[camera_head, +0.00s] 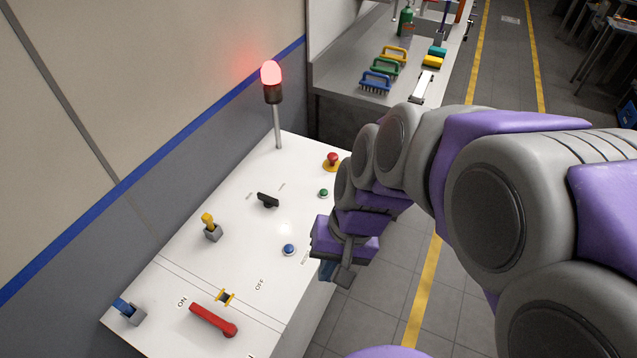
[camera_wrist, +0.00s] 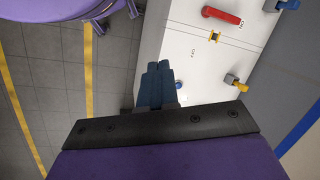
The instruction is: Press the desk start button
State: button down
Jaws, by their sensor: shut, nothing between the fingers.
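The white desk panel (camera_head: 250,225) carries a small green button (camera_head: 323,193) near its right edge and a blue button (camera_head: 289,249) nearer to me. I cannot read a start label on either. My gripper (camera_head: 330,270) is at the panel's right edge, right of the blue button and apart from it. Its blue fingers point down and are together, with nothing between them, as in the wrist view (camera_wrist: 155,80).
A red emergency knob (camera_head: 332,160) stands beyond the green button. A black switch (camera_head: 267,200), a yellow lever (camera_head: 209,224), a blue lever (camera_head: 127,307) and a red handle (camera_head: 213,320) rise from the panel. A grey bench (camera_head: 345,82) with brushes stands behind.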

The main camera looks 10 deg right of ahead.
jog(key=w+a+f+m+t+y, duration=0.15)
jog(key=w+m, duration=0.25)
jog(key=w, duration=0.9)
jog(key=w+a+f+m+t+y, duration=0.1)
jog(key=w+f+m+t+y, duration=0.25)
jog(key=w, duration=0.85)
jog(key=w+d+f+m+t+h, duration=0.1)
jog(key=w+d+f+m, duration=0.4)
jog(key=w, duration=0.3)
jog(key=w+d+f+m+t+h+b, duration=0.1)
jog(key=w+d+f+m+t+h, duration=0.1)
jog(key=w+d+f+m, duration=0.3)
jog(key=w+f, duration=0.2)
jog(key=w, duration=0.1)
jog(key=shift+w+d+f+b, duration=0.15)
jog(key=shift+d+b, duration=0.1)
jog(key=shift+b, duration=0.05)
